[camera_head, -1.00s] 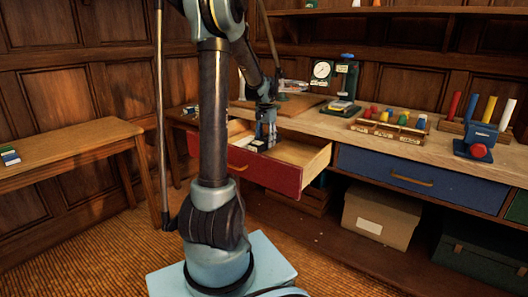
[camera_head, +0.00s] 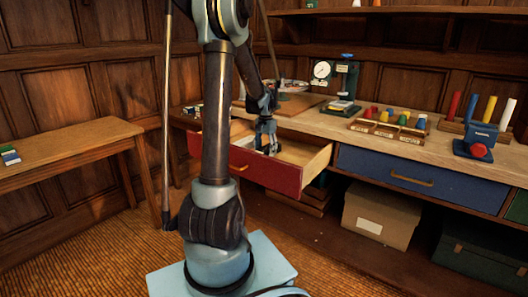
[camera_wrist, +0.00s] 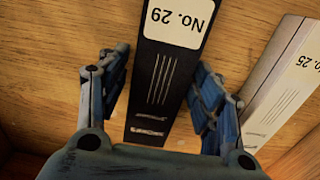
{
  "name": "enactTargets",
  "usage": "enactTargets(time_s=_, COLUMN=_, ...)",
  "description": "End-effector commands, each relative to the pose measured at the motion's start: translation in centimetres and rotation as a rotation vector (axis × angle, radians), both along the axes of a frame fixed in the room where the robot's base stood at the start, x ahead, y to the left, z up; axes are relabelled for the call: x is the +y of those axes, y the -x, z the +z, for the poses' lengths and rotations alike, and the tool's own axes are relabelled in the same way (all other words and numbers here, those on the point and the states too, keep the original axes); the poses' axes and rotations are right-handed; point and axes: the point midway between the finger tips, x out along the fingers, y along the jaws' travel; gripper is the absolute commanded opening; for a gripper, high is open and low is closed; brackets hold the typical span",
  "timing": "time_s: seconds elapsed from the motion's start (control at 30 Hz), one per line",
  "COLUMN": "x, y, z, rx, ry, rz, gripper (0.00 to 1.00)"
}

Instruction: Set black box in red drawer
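The black box (camera_wrist: 160,85), with a white "No. 29" label, lies on the pale wooden floor of the open red drawer (camera_head: 272,174). My gripper (camera_head: 267,148) is down inside the drawer. In the wrist view my gripper (camera_wrist: 162,75) has its two fingers spread on either side of the black box, with a gap showing on the left side and little or none on the right. The far end of the box runs out of the wrist view. In the head view the gripper hides most of it.
A white box (camera_wrist: 275,90) labelled "No. 25" lies to the right of the black one in the wrist view. The blue drawer (camera_head: 420,178) beside the red one is shut. A dial gauge stand (camera_head: 345,80) and a block rack (camera_head: 390,131) stand on the worktop.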

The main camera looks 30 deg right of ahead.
Motion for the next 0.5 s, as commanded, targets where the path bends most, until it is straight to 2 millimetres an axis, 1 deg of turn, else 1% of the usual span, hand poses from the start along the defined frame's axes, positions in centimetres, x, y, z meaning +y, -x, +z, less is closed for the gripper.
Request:
enactTargets(time_s=0.37, x=0.0, y=0.0, z=0.2, rx=0.0, ry=0.0, rz=-0.001, gripper=0.66)
enactTargets(time_s=0.5, x=0.0, y=0.0, z=1.4, rx=0.0, ry=0.0, rz=-0.001, gripper=0.66)
